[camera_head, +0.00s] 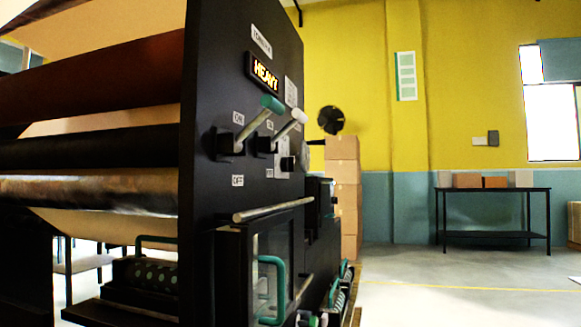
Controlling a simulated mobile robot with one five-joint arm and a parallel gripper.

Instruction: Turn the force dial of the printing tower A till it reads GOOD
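The printing tower (212,60) is a tall black side plate at the left, seen at a steep angle. A small white label (261,41) near its top is too slanted to read surely. Below it, a lit display (264,73) reads HEAVY in orange and yellow letters. A green-tipped lever (255,122) and a white-tipped lever (284,128) stick out, tilted up to the right, with an OFF label (238,181) below. A small black knob (288,164) sits right of them; I cannot tell whether it is the force dial. My gripper is not in view.
Rollers (90,75) with brown paper fill the left. A metal bar (272,209) and a green handle (272,290) stick out low on the tower. A round black object (331,120) shows beyond, above stacked cartons (343,190). The floor (430,305) at right is clear before a black table (493,189).

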